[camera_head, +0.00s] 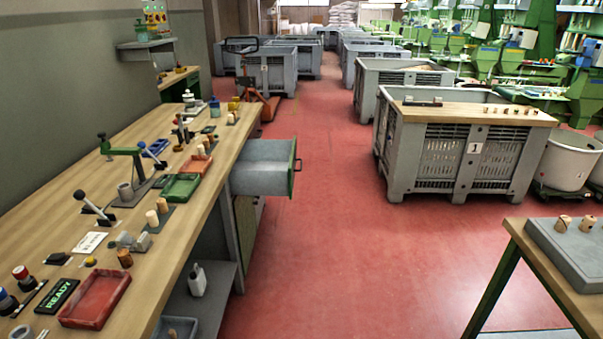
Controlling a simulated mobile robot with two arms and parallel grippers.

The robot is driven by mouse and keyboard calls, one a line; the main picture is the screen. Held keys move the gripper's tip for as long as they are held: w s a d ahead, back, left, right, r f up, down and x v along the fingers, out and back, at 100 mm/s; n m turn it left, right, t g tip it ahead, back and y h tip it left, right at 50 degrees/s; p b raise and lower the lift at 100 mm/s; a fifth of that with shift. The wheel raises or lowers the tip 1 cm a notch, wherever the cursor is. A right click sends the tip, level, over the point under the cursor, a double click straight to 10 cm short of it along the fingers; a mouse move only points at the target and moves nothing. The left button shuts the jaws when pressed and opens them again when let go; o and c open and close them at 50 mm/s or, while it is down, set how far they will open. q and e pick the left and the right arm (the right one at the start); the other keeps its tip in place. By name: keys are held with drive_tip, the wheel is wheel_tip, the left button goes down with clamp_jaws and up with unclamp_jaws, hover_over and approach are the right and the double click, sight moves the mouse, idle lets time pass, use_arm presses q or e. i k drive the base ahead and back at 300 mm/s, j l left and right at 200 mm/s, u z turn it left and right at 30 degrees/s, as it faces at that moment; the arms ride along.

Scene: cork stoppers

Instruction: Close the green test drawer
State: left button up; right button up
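The green test drawer (262,170) stands pulled out from the right side of the long wooden workbench (205,210). Its long side looks grey, and its narrow green front (292,160) faces right. A dark handle (298,165) sticks out from that front. The inside of the drawer is hard to make out from here. Neither of my grippers is in view.
The red floor (330,230) right of the drawer is clear. A grey crate (455,150) with a wooden board stands further right. A table corner (550,265) with a grey block is at lower right. Trays, levers and corks lie on the workbench.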

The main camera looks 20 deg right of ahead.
sight(266, 168)
drive_tip(key=i+l, duration=0.1)
drive_tip(key=l, duration=0.25)
drive_tip(key=i+l, duration=0.1)
drive_tip(key=l, duration=0.25)
drive_tip(key=i+l+z, duration=0.1)
drive_tip(key=l, duration=0.25)
drive_tip(key=i+l, duration=0.15)
drive_tip(key=l, duration=0.15)
drive_tip(key=i+u, duration=0.1)
drive_tip(key=u, duration=0.25)
drive_tip(key=i+l+u, duration=0.1)
drive_tip(key=u, duration=0.2)
